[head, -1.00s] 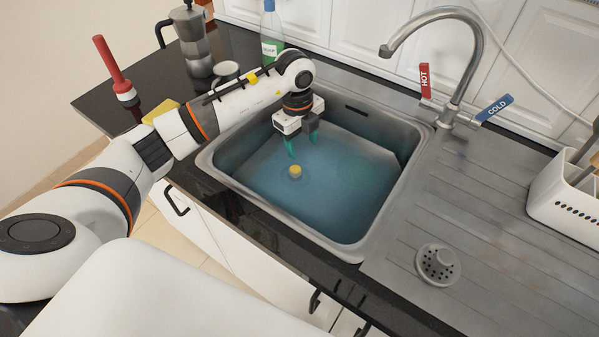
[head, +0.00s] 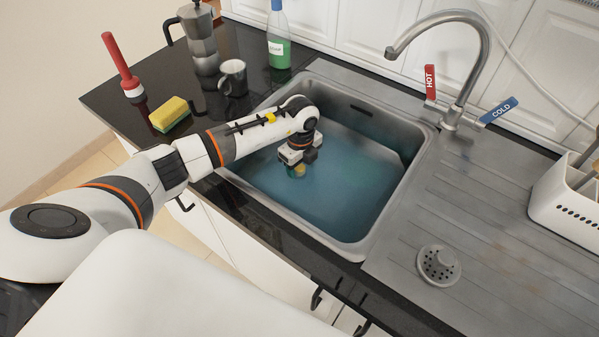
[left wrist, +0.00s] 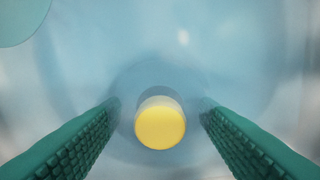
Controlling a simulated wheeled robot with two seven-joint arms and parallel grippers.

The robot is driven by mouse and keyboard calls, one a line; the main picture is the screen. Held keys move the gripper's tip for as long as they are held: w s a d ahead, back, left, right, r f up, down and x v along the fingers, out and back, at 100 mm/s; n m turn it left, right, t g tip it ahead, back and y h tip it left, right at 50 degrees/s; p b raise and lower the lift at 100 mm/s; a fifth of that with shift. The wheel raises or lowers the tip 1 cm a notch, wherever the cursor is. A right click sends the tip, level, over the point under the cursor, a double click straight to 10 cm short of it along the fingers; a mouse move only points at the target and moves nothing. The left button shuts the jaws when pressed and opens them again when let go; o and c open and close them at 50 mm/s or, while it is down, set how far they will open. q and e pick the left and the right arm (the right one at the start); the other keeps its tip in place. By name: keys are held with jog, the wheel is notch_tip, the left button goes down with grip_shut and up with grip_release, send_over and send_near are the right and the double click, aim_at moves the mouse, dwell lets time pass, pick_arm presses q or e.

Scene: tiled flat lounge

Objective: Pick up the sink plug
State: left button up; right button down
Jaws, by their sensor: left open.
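The sink plug shows as a yellow-topped knob (head: 299,171) in the blue water of the sink (head: 351,247), partly hidden by my left gripper (head: 297,159). In the left wrist view the round yellow top (left wrist: 160,128) of the plug, with a pale grey body, lies between the two green ridged fingers of my left gripper (left wrist: 160,104). The fingers are open, one on each side of the knob, with a visible gap on both sides. In the head view the fingertips are hidden. My right gripper is not in view.
The tap (head: 468,70) with hot and cold levers stands behind the sink. A metal strainer (head: 438,265) sits on the drainboard. A sponge (head: 170,114), mug (head: 233,77), moka pot (head: 200,40), plunger (head: 122,66) and soap bottle (head: 279,40) stand left and behind. A white rack (head: 566,200) is right.

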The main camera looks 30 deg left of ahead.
pick_arm(q)
jog(key=shift+f, duration=0.3)
jog(key=c, duration=1)
jog(key=shift+c, duration=0.2)
jog(key=shift+r, duration=0.15)
